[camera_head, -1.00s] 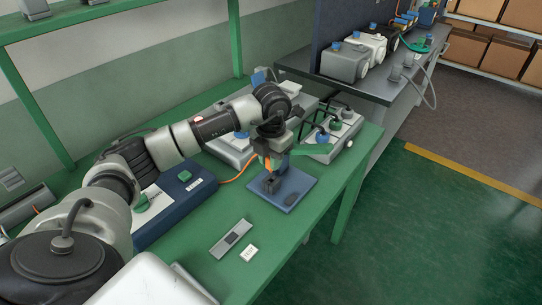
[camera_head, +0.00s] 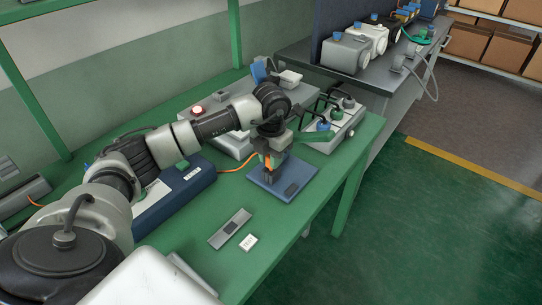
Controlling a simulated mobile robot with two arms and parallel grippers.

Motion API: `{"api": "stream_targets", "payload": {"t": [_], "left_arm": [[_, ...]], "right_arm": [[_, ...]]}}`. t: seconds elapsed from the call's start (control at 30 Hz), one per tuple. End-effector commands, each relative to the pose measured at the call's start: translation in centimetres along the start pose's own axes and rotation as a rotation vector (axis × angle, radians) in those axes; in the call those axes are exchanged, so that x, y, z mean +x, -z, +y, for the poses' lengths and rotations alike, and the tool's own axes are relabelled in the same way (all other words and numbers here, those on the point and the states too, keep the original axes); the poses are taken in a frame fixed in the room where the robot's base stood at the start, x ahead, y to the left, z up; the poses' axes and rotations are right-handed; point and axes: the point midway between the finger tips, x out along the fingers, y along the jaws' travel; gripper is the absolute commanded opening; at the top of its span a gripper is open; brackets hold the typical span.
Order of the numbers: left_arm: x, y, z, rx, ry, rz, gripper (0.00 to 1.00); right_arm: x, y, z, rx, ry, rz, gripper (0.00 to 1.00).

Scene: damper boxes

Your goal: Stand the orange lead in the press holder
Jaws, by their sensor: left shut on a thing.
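My left gripper (camera_head: 271,168) points down over a blue plate (camera_head: 298,174) on the green bench and is shut on the orange lead (camera_head: 268,161). A thin orange cable (camera_head: 238,169) runs from the lead's side to the left, toward a dark blue box. A dark upright block, which looks like the press holder (camera_head: 271,177), stands on the plate right below the fingers. The fingers hide the lead's lower end, so I cannot tell whether it is inside the holder. My right gripper is out of view.
The dark blue box (camera_head: 190,186) lies left of the plate. Grey devices with coloured knobs (camera_head: 335,122) stand behind it. A grey strip (camera_head: 230,228) and a small white label (camera_head: 249,242) lie in front. The bench's right edge is close to the plate.

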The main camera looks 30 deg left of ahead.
Motion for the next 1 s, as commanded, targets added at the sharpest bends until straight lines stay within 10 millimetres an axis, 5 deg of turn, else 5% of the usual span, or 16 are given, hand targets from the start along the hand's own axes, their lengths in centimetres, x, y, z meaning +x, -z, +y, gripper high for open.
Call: {"api": "stream_targets", "payload": {"t": [0.37, 0.4, 0.57, 1.0], "left_arm": [[1.1, 0.0, 0.0, 0.0, 0.0, 0.001, 0.0], [1.0, 0.0, 0.0, 0.0, 0.0, 0.0, 0.29], [0.9, 0.0, 0.0, 0.0, 0.0, 0.0, 0.53], [-0.6, -0.1, 0.0, 0.001, 0.0, -0.003, 0.54]], "right_arm": [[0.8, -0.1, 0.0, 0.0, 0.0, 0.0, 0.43], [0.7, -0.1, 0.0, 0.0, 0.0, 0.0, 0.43], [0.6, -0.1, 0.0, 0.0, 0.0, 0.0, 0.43], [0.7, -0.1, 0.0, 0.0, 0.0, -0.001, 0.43]]}}
